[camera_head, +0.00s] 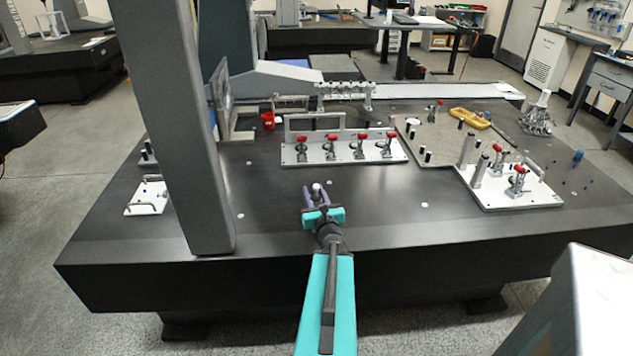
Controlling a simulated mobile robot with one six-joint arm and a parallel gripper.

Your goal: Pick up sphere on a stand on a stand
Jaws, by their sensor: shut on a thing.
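The sphere on a stand (316,187) shows as a small pale ball between the fingers of my gripper (317,193), over the front middle of the dark table. My gripper has purple fingers on a teal body. It is shut on the sphere on a stand. The lower part of the stand is hidden by the fingers and the gripper body. I cannot tell whether the stand touches the table top.
A white fixture plate with red-handled clamps (345,150) lies beyond my gripper. Another clamp plate (510,190) is at the right, and a yellow part (470,118) lies farther back. A grey column (178,120) rises at the left. The table around my gripper is clear.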

